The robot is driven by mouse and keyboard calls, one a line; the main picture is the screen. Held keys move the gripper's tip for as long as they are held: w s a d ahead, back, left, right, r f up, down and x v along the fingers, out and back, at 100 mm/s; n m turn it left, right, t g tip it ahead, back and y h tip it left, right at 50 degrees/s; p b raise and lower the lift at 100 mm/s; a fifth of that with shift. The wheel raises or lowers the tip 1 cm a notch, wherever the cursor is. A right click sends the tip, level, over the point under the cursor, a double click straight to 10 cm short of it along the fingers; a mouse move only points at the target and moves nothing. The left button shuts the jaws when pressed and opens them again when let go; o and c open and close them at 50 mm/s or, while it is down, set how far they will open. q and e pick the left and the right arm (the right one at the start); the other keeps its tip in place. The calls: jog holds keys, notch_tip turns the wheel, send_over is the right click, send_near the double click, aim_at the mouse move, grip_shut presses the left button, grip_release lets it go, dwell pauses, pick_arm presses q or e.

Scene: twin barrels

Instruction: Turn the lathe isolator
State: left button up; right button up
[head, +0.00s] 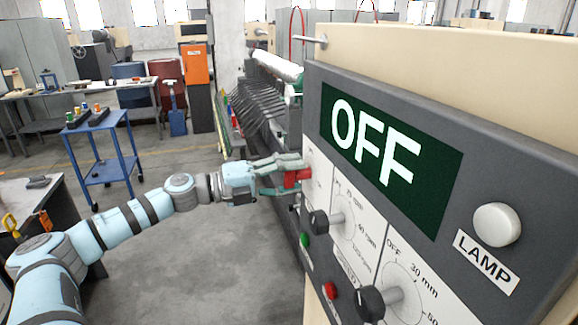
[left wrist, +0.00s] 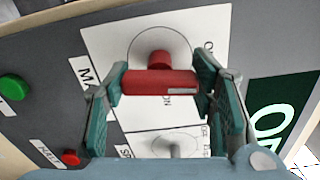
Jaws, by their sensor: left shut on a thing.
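The lathe isolator is a red bar handle (left wrist: 158,83) on a red shaft, in front of a white plate with a circle in the left wrist view. It also shows as a red piece (head: 298,178) at the panel's left edge in the head view. My left gripper (head: 285,174) reaches it from the left. In the left wrist view its two green fingers (left wrist: 159,90) are shut on the ends of the red handle. The panel display (head: 390,160) reads OFF. My right gripper is not in view.
The panel carries black knobs (head: 319,223) and (head: 371,303), a green button (head: 305,241), a red button (head: 330,290) and a white lamp (head: 497,225). A blue cart (head: 106,150) stands at the back left. The floor between is clear.

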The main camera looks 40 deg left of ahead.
pick_arm(q)
jog(key=shift+r+n+p, duration=0.15)
jog(key=shift+n+p, duration=0.4)
jog(key=shift+n, duration=0.35)
jog(key=shift+a, duration=0.1)
jog(key=o, duration=1.2)
jog(key=shift+c, duration=0.2)
